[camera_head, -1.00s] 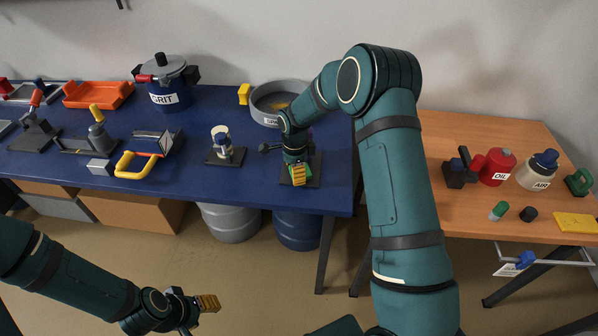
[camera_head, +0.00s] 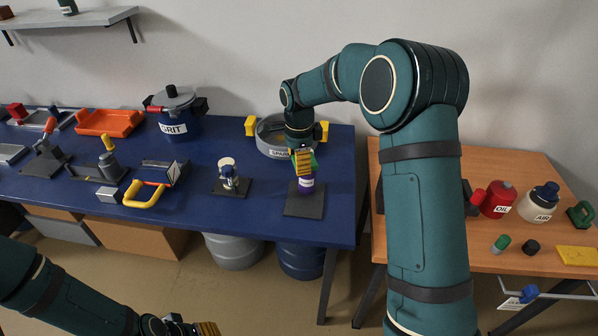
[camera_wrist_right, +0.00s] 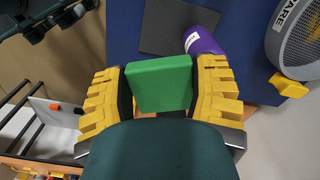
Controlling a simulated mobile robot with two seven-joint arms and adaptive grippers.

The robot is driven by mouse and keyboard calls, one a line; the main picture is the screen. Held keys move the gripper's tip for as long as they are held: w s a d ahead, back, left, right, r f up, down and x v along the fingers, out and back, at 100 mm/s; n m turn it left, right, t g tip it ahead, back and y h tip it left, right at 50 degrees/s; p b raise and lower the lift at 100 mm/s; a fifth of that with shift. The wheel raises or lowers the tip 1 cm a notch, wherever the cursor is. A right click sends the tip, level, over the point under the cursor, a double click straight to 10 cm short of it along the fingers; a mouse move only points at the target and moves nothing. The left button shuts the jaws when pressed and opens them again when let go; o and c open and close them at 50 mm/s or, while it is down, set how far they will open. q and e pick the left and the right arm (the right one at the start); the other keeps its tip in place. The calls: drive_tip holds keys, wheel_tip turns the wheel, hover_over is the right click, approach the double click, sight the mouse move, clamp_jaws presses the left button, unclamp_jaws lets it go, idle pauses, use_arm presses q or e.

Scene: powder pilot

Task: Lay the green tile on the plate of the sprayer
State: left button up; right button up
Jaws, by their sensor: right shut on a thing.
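The green tile (camera_wrist_right: 160,85) is upright between the two yellow fingers of my right gripper (camera_wrist_right: 162,88) in the right wrist view. In the head view the right gripper (camera_head: 303,160) is shut on it, with a sliver of green showing. A purple bottle with a white label (camera_head: 306,186) stands just below the gripper in the picture, on a dark square plate (camera_head: 303,205); it looks like the sprayer. Both also show in the right wrist view, the bottle (camera_wrist_right: 205,32) beyond the tile and the bare plate (camera_wrist_right: 178,25). My left gripper (camera_head: 203,328) is cut by the bottom edge.
A grey round sieve with yellow handles (camera_head: 270,138) stands close behind the gripper. A white-and-blue device on a dark plate (camera_head: 229,180) stands to the left. The blue table's (camera_head: 265,215) front strip is clear. A wooden table (camera_head: 480,165) with bottles stands at right.

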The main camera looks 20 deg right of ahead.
drive_tip(key=shift+r, duration=0.45)
drive_tip(key=shift+f, duration=0.1)
drive_tip(key=s+a+f+n, duration=0.4)
drive_tip(key=s+n, duration=0.3)
drive_tip(key=n, duration=0.3)
drive_tip(key=s+a+f+n, duration=0.4)
drive_tip(key=s+f+n, duration=0.3)
drive_tip(key=s+n, duration=0.1)
drive_tip(key=shift+s+n, duration=0.3)
drive_tip(key=shift+n, duration=0.6)
